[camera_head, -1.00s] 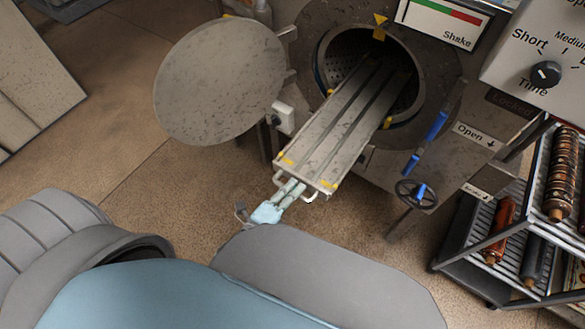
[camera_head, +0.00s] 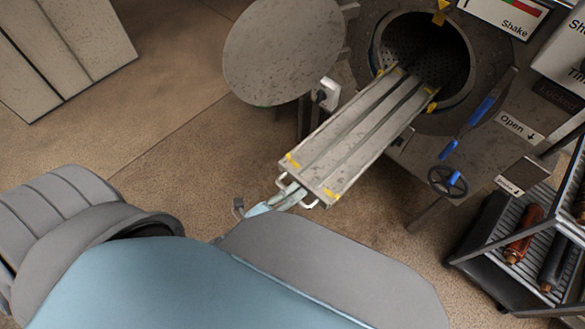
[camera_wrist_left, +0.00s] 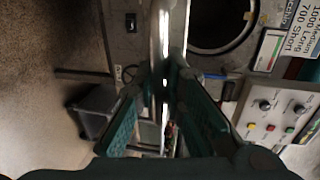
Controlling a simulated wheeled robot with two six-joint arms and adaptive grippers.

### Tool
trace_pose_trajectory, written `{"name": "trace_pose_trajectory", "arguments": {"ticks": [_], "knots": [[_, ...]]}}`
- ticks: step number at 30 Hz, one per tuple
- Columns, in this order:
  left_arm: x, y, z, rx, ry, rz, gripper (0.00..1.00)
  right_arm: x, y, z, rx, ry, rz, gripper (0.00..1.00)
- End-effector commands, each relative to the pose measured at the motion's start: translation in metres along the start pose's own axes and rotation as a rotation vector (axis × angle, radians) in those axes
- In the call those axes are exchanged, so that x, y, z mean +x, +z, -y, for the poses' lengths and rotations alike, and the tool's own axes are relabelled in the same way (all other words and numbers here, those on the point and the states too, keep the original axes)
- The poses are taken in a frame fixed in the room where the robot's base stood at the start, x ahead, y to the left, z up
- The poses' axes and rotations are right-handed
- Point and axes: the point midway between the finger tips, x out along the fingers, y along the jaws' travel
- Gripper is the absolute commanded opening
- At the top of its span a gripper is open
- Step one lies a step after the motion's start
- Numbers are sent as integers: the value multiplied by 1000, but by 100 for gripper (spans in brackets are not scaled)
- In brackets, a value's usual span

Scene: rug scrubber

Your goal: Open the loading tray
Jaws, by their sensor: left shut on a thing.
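The loading tray (camera_head: 368,130) is a long grey ribbed metal tray with yellow corner marks. It sticks far out of the round drum opening (camera_head: 424,62) of the machine, its inner end still at the opening. My left gripper (camera_head: 290,190) is at the tray's near end, shut on the tray handle (camera_head: 312,204), a pale metal bar. In the left wrist view the bright handle bar (camera_wrist_left: 164,50) runs between the fingers of my left gripper (camera_wrist_left: 170,75). My right gripper is not in view.
The round door (camera_head: 282,50) stands swung open left of the drum. A blue-handled lever (camera_head: 482,110) and a handwheel (camera_head: 447,181) are on the machine's right. A rack with rollers (camera_head: 523,235) stands at the right. Floor left of the tray is clear.

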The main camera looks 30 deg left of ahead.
Motion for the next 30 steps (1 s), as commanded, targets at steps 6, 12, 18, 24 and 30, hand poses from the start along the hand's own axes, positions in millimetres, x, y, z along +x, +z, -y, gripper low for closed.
{"name": "trace_pose_trajectory", "arguments": {"ticks": [6, 12, 18, 24, 30], "knots": [[0, 0, 1, 1, -3, 0, 25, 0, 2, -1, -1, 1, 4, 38], [0, 2, 1, 0, -4, 4, 31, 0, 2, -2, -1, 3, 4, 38], [0, 2, 1, 0, -4, 4, 31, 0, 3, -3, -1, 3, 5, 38], [-2, 2, 1, 0, -3, 4, 31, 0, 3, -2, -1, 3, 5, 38], [-35, 1, 0, 0, 1, 2, 31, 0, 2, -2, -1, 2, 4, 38]]}}
